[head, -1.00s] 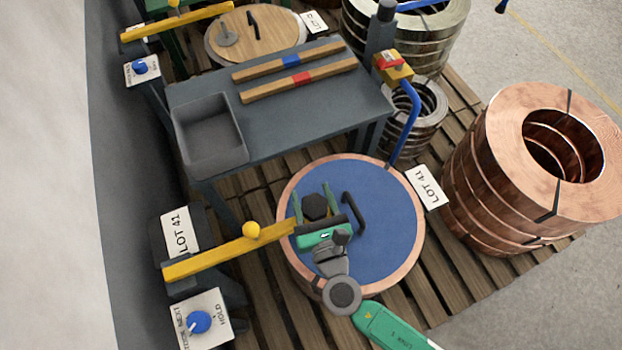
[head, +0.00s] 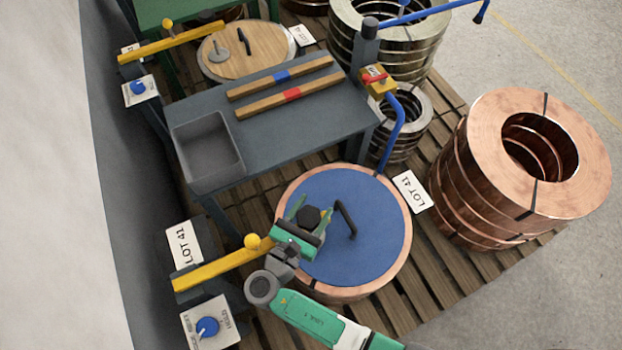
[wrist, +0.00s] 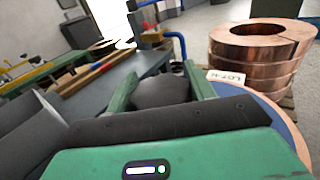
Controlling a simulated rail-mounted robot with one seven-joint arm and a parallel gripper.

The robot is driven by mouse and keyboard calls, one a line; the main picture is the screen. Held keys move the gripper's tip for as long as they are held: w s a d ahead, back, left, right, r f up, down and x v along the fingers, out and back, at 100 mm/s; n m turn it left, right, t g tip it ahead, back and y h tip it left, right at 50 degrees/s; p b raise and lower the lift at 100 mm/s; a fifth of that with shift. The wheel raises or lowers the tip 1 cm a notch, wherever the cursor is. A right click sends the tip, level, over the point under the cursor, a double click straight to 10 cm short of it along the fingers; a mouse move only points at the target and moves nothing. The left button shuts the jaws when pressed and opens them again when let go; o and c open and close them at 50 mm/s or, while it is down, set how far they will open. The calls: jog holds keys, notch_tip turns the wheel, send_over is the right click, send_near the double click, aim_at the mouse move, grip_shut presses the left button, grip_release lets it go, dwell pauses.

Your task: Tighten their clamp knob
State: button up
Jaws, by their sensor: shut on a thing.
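A dark faceted clamp knob (head: 307,217) stands on the blue round plate (head: 365,250) that lies on a copper coil (head: 404,235). My gripper (head: 315,205) comes in low from the lower left, with one green finger on each side of the knob, shut on it. In the wrist view the dark knob (wrist: 160,92) fills the space between the fingers; its lower part is hidden behind my gripper's body. A black bar handle (head: 346,220) stands on the blue plate just right of the knob.
A yellow arm with a ball (head: 222,264) reaches in close to my gripper's left. A dial box (head: 207,327) stands at the lower left. Behind are a grey bench (head: 270,135) and a blue bent bar (head: 394,135). A taller copper coil stack (head: 480,140) is right.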

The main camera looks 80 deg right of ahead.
aim_at(314, 211)
jog(key=shift+s+f+m+g+y, duration=0.1)
jog(key=shift+m+g+y, duration=0.3)
jog(key=shift+m+g, duration=0.3)
jog(key=o, duration=1)
jog(key=shift+c, duration=0.2)
jog(key=shift+o, duration=0.2)
jog(key=shift+r+p, duration=0.45)
notch_tip(314, 211, up, 4)
jog(key=shift+f+p, duration=0.1)
jog(key=shift+p, duration=1.1)
jog(key=s+a+p, duration=0.3)
jog(key=s+a, duration=0.7)
jog(key=a, duration=0.2)
jog(key=shift+a+r, duration=0.2)
jog(key=shift+a, duration=0.05)
